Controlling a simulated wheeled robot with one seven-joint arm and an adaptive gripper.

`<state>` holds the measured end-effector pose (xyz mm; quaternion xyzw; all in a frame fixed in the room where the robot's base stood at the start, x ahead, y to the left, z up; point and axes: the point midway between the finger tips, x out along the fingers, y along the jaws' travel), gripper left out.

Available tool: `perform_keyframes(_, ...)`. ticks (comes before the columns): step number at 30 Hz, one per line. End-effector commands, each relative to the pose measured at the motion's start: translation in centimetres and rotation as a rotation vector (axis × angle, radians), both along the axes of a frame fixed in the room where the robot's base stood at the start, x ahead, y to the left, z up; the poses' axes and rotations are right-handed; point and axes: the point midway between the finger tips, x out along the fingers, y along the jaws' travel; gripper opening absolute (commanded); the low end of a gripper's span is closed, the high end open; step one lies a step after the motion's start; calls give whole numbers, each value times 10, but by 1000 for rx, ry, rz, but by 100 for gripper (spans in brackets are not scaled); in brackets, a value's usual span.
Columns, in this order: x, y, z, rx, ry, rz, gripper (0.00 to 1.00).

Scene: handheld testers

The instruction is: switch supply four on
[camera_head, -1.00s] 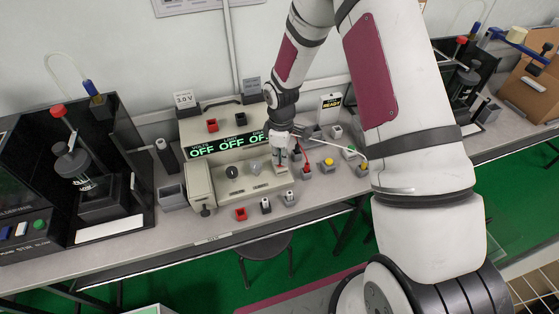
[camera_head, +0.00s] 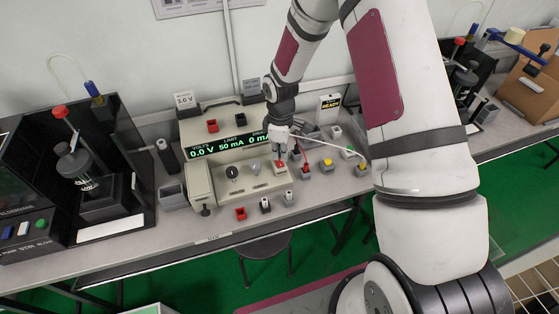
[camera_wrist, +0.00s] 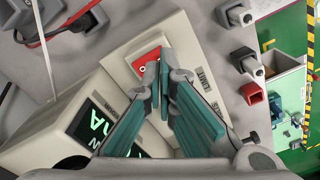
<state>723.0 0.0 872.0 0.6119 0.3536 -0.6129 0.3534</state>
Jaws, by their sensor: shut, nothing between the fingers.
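The beige power supply (camera_head: 207,174) stands on the bench, its display (camera_head: 230,145) lit with 0.0 V and 50 mA. A card on top reads 3.0 V; I see no number four on the supply. Its red rocker switch (camera_head: 281,167) sits at the right end of the sloped front panel; it also shows in the wrist view (camera_wrist: 149,62). My gripper (camera_head: 279,154) is shut and empty, just above and behind the switch. In the wrist view the teal fingertips (camera_wrist: 165,75) overlap the switch's edge; whether they touch it I cannot tell.
Several small connector blocks stand right of the supply, including a yellow-topped one (camera_head: 327,164). A black-cased device (camera_head: 127,150) stands at left, and a cardboard box (camera_head: 530,85) at far right.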

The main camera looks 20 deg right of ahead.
Motion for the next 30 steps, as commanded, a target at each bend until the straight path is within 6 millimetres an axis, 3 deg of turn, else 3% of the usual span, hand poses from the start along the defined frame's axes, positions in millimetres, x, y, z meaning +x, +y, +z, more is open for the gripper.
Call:
perform_keyframes(16,0,0,40,0,-2,-1,0)
perform_keyframes(30,1,0,42,0,-1,0,0)
